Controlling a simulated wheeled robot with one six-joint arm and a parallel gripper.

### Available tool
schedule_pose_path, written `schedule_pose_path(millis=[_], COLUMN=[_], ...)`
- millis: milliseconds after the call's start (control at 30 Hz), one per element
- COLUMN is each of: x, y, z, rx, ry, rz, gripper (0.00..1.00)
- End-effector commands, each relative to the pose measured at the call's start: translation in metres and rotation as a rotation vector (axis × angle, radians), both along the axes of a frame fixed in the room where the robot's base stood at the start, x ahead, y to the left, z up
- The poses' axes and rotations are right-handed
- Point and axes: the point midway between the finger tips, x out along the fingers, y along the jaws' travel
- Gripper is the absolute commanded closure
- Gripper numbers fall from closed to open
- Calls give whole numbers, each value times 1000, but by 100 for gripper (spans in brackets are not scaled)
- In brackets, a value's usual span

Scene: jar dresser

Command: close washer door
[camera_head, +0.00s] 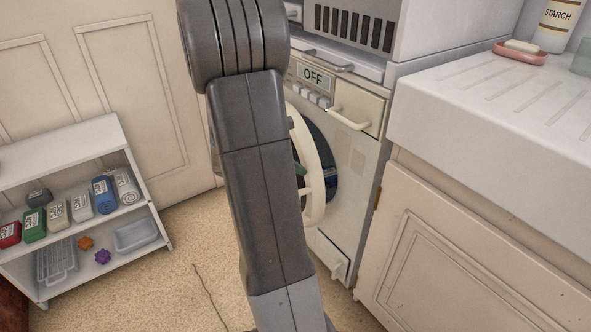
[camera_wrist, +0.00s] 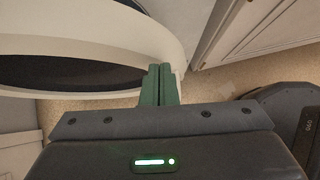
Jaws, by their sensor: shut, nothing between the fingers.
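The washer (camera_head: 352,185) is a cream front-loader under a grey-vented unit, with an "OFF" display on its panel. Its round door, a cream ring (camera_head: 316,207), stands open, swung out from the dark blue opening (camera_head: 329,160). My arm hides the door's left part. In the wrist view the door (camera_wrist: 165,45) fills the upper left as a pale rim around a dark centre. My gripper (camera_wrist: 160,68) has its green fingers together and empty, at the rim's lower right edge. I cannot tell whether they touch it. In the head view my arm mostly hides the gripper.
A counter (camera_head: 470,110) over a cabinet (camera_head: 440,255) borders the washer on the right. A drawer handle (camera_head: 349,119) juts out above the door.

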Motion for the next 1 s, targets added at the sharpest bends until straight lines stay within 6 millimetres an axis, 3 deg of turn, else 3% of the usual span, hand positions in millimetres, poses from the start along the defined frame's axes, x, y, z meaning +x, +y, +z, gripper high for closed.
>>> schedule_pose_path(millis=[167, 600, 1000], x=[2, 31, 36], y=[-5, -72, -83], z=[0, 1, 2], rx=[0, 1, -5], ry=[-1, -1, -4], rz=[-2, -4, -4], gripper=[100, 100, 100])
